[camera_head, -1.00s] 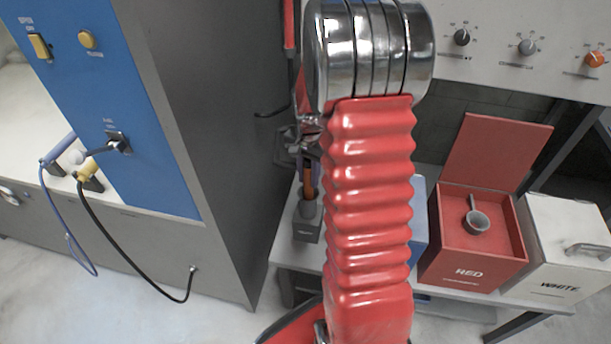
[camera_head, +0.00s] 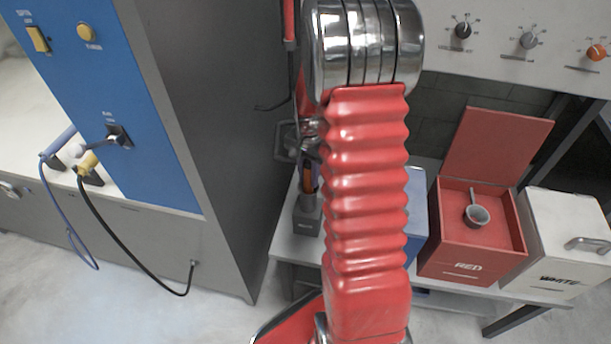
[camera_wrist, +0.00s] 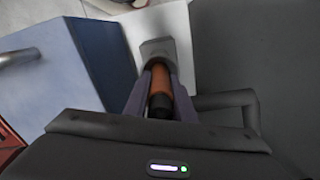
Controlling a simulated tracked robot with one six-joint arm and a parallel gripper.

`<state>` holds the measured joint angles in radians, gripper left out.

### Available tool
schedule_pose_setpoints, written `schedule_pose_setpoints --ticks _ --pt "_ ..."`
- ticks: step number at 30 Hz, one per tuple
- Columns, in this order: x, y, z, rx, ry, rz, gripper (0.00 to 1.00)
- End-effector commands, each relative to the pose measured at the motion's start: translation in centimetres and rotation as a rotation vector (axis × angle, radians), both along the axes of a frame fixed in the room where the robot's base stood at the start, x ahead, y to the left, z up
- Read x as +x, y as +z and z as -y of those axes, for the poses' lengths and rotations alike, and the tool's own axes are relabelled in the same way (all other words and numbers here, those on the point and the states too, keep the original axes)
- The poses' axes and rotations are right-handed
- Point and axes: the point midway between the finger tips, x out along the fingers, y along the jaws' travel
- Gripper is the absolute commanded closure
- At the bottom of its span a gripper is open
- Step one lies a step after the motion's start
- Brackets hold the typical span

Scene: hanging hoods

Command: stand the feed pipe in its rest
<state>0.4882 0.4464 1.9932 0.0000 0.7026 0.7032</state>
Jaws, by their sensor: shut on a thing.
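The feed pipe, orange with a black end, shows in the wrist view (camera_wrist: 159,85) between the two purple-grey fingers of my gripper (camera_wrist: 157,100). My gripper is shut on it. In the head view the orange of the pipe (camera_head: 308,178) shows just left of my red arm, above the grey rest (camera_head: 306,224) on the pale bench. The rest also shows beyond the fingertips in the wrist view (camera_wrist: 157,47). The pipe's lower end lines up with the rest; I cannot tell whether it is seated inside. My arm hides part of this area in the head view.
Right of the arm stand a blue box (camera_head: 416,215), an open red box (camera_head: 470,260) holding a scoop (camera_head: 477,214), and a closed white box (camera_head: 557,250). A dark grey cabinet side (camera_head: 205,110) stands close on the left. A panel with knobs (camera_head: 520,50) overhangs the bench.

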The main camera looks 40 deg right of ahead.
Motion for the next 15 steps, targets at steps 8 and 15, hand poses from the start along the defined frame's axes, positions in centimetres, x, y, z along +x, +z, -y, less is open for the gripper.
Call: schedule_pose_setpoints --ticks 8,15 --pt "0.02 -0.57 0.02 -0.001 0.000 0.001 1.00" --pt "0.02 -0.57 0.02 -0.001 0.000 0.001 0.75"
